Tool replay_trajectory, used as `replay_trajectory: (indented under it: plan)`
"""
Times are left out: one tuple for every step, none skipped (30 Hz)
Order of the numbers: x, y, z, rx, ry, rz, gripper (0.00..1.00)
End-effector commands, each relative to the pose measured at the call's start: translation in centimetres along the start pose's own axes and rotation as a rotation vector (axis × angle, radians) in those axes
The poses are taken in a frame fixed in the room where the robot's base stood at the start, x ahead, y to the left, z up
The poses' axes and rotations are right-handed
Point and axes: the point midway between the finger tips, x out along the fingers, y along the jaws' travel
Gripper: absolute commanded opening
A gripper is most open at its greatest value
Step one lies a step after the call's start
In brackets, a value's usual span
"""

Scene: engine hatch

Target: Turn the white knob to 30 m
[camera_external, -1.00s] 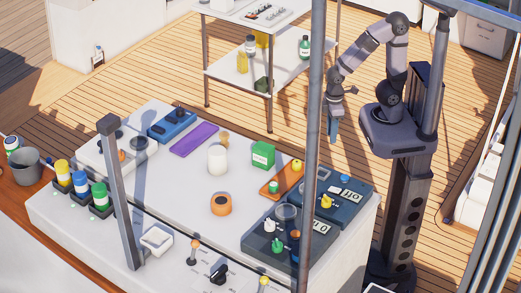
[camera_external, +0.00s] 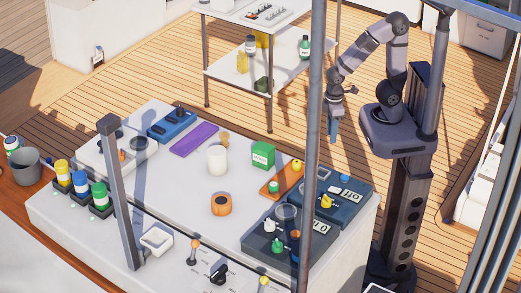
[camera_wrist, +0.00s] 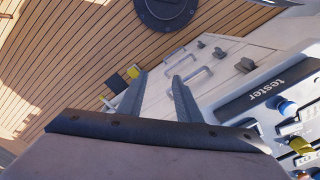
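My gripper (camera_external: 333,130) hangs beyond the table's far right edge, pointing down and apart from the devices. In the wrist view its two fingers (camera_wrist: 162,92) are spread, with nothing between them. The dark device behind (camera_external: 350,205) has a yellow knob (camera_external: 327,201). In the wrist view a panel marked "tester" (camera_wrist: 265,95) shows a blue knob (camera_wrist: 286,106) and a yellow knob (camera_wrist: 301,146).
An orange tray (camera_external: 272,188), a green box (camera_external: 263,154), a white cylinder (camera_external: 217,160) and an orange ring-shaped item (camera_external: 221,205) stand on the white table. A vertical post (camera_external: 315,100) crosses the view before the devices. Wooden floor (camera_wrist: 90,50) lies below the gripper.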

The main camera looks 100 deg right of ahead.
Motion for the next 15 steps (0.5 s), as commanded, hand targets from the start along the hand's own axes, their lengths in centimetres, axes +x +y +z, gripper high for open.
replay_trajectory:
  plan:
    - [0.0,0.0,0.0,0.0,0.0,0.0,0.43]
    - [0.0,0.0,0.0,0.0,0.0,0.0,0.46]
    - [-0.1,0.0,0.0,0.0,0.001,0.0,0.46]
    - [-0.3,0.0,0.0,0.0,0.001,0.0,0.46]
    - [-0.5,0.0,-0.1,0.0,0.002,0.0,0.46]
    - [-0.8,0.0,-0.1,0.0,0.003,0.0,0.46]
    - [-1.1,0.0,-0.1,0.0,0.004,0.0,0.46]
    - [-1.4,0.0,-0.1,0.0,0.005,0.0,0.46]
    - [-2.0,0.0,-0.1,0.0,0.006,0.0,0.46]
    - [-2.6,0.0,-0.2,0.0,0.008,0.0,0.46]
    - [-3.1,0.0,-0.2,0.0,0.007,0.0,0.46]
    - [-3.5,0.0,-0.1,0.0,0.005,0.0,0.46]
    - [-4.0,0.0,-0.2,0.0,0.007,0.0,0.46]
    - [-4.5,0.0,-0.2,0.0,0.006,0.0,0.46]
    - [-5.2,0.0,-0.1,0.0,0.007,0.0,0.46]
